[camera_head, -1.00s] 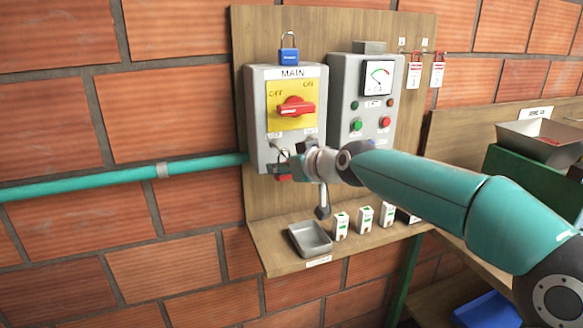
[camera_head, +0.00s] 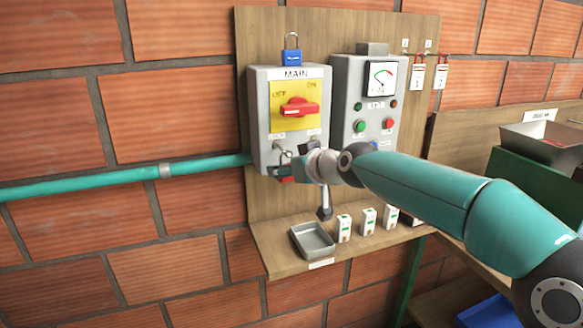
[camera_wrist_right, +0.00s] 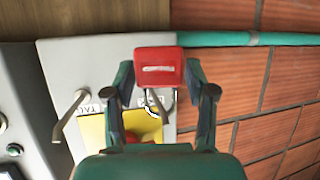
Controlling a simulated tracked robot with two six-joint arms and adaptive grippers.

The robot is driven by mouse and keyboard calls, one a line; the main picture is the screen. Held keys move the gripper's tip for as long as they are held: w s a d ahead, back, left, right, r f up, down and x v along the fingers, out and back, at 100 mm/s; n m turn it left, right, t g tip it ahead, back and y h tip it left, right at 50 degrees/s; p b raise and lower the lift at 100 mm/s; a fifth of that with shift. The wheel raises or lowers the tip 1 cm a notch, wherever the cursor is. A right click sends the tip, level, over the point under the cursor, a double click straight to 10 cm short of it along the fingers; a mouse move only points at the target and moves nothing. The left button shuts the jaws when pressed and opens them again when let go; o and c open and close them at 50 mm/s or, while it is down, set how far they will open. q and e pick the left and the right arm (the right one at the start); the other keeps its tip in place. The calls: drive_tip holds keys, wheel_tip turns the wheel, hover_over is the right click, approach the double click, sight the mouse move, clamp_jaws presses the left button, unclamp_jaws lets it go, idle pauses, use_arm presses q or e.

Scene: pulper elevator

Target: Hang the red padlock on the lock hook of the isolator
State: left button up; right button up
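The grey isolator box (camera_head: 258,112) is marked MAIN and has a yellow plate with a red rotary handle (camera_head: 299,108), lying level. The red padlock (camera_head: 287,179) is at the box's lower edge, partly hidden by my right gripper. My left gripper is not in view.
A blue padlock (camera_head: 291,57) stands on top of the isolator. A meter box (camera_head: 349,101) stands to its right. A metal tray (camera_head: 313,240) and several small white blocks are on the shelf below. Red-and-white tags (camera_head: 418,76) hang at upper right. A teal pipe (camera_head: 90,184) enters from the left.

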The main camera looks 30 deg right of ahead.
drive_tip(key=shift+o, duration=0.8)
drive_tip(key=shift+s, duration=0.1)
